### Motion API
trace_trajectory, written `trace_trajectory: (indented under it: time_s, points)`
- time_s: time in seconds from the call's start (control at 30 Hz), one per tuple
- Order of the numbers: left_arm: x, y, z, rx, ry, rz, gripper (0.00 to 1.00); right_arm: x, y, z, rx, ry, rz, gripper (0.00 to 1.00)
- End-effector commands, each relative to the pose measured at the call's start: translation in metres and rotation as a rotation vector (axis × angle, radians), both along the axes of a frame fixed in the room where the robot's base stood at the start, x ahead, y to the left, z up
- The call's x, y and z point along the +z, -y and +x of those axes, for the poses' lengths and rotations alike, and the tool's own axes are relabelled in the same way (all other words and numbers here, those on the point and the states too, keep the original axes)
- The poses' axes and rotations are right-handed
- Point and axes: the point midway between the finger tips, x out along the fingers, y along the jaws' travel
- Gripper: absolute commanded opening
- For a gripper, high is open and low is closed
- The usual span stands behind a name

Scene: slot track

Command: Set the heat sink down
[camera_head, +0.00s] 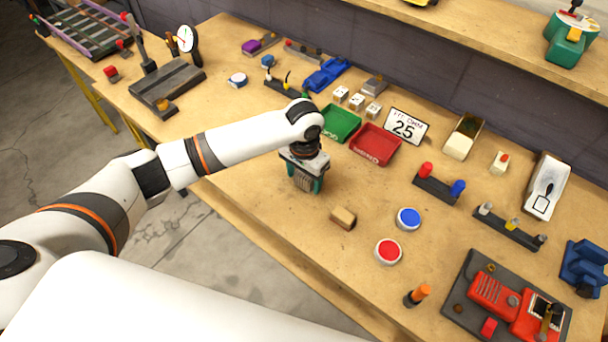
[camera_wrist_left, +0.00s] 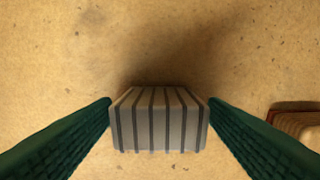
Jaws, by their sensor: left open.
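The heat sink (camera_wrist_left: 160,122) is a grey block with dark parallel fins. In the left wrist view it sits upright between the two green fingers of my left gripper (camera_wrist_left: 160,112). The fingers are open, one close along each side of it; any gap is very thin. In the head view my left gripper (camera_head: 305,178) points down near the table's front edge, with the grey heat sink (camera_head: 302,184) partly hidden between its fingers. It appears to stand on the wooden table, though its underside is hidden. My right gripper is not in view.
A small wooden block (camera_head: 343,217) lies just right of the gripper. Green (camera_head: 339,124) and red (camera_head: 375,145) trays stand behind it. Blue (camera_head: 409,218) and red (camera_head: 388,251) buttons are farther right. The table left of the gripper is mostly bare.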

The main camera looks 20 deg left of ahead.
Motion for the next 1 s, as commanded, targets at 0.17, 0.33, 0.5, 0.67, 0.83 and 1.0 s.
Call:
trace_trajectory:
  time_s: [0.17, 0.33, 0.5, 0.67, 0.83, 1.0]
  points:
    - [0.006, 0.000, 0.000, -0.001, 0.001, 0.000, 0.67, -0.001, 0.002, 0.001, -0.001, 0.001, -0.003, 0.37]
    - [0.033, 0.000, 0.001, -0.002, 0.005, -0.002, 0.67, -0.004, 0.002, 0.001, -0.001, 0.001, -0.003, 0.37]
    - [0.071, 0.001, 0.001, -0.001, 0.005, -0.002, 0.67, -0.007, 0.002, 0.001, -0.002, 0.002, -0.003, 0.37]
    - [0.101, 0.000, 0.001, 0.000, 0.004, -0.001, 0.67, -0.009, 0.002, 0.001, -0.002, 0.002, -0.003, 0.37]
    - [0.119, 0.000, 0.000, 0.000, 0.001, -0.001, 0.67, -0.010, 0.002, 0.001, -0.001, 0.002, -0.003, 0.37]
    - [0.123, 0.000, 0.000, 0.000, 0.000, -0.001, 0.67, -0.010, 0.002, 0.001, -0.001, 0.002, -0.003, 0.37]
